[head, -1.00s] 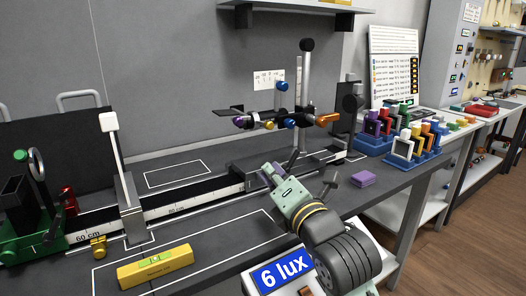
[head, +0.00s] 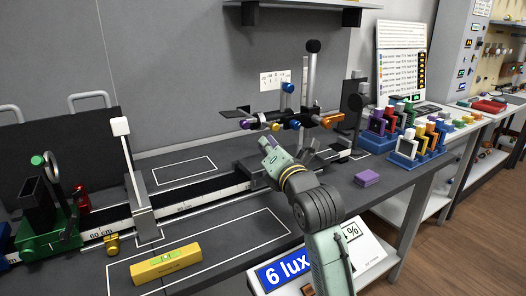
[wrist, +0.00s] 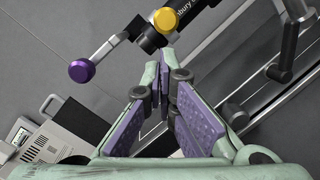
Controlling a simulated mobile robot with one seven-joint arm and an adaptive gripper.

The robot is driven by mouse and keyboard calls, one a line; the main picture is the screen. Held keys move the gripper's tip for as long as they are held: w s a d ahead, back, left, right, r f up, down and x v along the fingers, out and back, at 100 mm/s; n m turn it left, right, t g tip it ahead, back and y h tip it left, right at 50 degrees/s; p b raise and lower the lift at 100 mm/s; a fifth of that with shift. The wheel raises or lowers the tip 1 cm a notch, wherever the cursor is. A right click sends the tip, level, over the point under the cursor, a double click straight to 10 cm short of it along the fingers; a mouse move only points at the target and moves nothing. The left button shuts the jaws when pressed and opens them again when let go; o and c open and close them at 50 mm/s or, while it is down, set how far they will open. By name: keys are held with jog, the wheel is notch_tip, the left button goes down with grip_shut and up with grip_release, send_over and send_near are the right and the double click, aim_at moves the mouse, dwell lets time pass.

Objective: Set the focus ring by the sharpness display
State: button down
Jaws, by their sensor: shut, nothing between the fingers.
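A dark scope-like assembly (head: 310,119) with purple, yellow, blue and orange knobs is held on an upright post over the bench. I cannot tell which part is the focus ring. In the wrist view its dark tube and yellow knob (wrist: 166,20) lie just beyond my fingertips, and a purple knob (wrist: 81,70) on a short stem is to their left. My gripper (head: 266,143) is shut and empty, just below the assembly's left end; its purple pads meet in the wrist view (wrist: 166,62). A display reading "6 lux" (head: 286,267) and a partly hidden "%" display (head: 350,231) stand at the front.
A rail (head: 200,197) with a green-based holder (head: 45,235) and a white-topped upright (head: 122,128) runs along the bench. A yellow level (head: 166,263) lies in front. Blue racks (head: 428,152) and a purple block (head: 367,178) are to the right.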

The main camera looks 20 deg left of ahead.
jog(key=shift+w+d+r, duration=0.15)
jog(key=shift+w+r, duration=0.05)
jog(key=shift+r, duration=0.1)
jog(key=shift+w+d+r+g+p, duration=0.15)
jog(key=shift+w+r+g+p, duration=0.15)
jog(key=shift+r, duration=0.25)
